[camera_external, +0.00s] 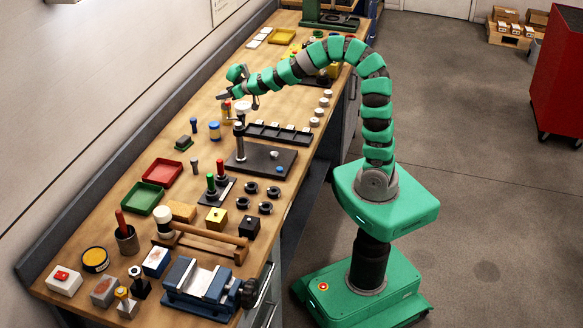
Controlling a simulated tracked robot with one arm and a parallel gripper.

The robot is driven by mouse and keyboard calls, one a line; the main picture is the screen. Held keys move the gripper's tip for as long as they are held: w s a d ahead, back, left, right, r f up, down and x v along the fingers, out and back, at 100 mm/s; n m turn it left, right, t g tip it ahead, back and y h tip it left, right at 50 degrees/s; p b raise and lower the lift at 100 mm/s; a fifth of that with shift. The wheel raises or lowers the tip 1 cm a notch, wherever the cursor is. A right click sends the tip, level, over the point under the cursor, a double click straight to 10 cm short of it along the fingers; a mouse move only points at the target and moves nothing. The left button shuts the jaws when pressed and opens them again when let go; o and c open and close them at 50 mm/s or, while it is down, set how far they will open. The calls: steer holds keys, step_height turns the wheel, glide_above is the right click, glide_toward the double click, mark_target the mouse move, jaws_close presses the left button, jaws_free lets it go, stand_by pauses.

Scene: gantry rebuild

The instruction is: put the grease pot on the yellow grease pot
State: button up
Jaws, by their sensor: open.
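A round black pot with a yellow top (95,260) stands at the near left end of the bench and looks like the yellow grease pot. A small pot with a blue top (214,131) stands farther back, left of the dark stand; I cannot tell whether it is the other grease pot. My gripper (238,99) is open over the back half of the bench, pointing left and down. Small white and orange-red items show close below it, and I cannot tell whether it touches them. No object shows clearly between its fingers.
A dark stand with an upright post (262,161) is in mid-bench. Red (163,174) and green (145,198) trays lie along the left side. A blue vise (197,287) and a wooden rack (200,240) fill the near end. Bare wood shows between items.

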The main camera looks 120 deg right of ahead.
steer(key=p+v, duration=0.1)
steer(key=v, duration=0.8)
steer(key=w+a+r+n+t+y, duration=0.5)
steer(key=w+a+r+n+t, duration=0.1)
steer(key=w+a+r, duration=1.25)
steer(key=s+a+r+n+y, duration=0.1)
steer(key=s+a+r, duration=0.1)
steer(key=a+r, duration=0.4)
steer(key=s+a+r+n+t+y, duration=0.1)
steer(key=a+r, duration=0.5)
steer(key=a, duration=0.6)
steer(key=s+a+r+n+y, duration=0.2)
steer(key=a+r, duration=0.3)
steer(key=a, duration=0.5)
steer(key=shift+s+r+n+t+y, duration=0.3)
steer(key=shift+r+n+t+y, duration=0.1)
steer(key=shift+y, duration=0.3)
steer(key=shift+a, duration=0.1)
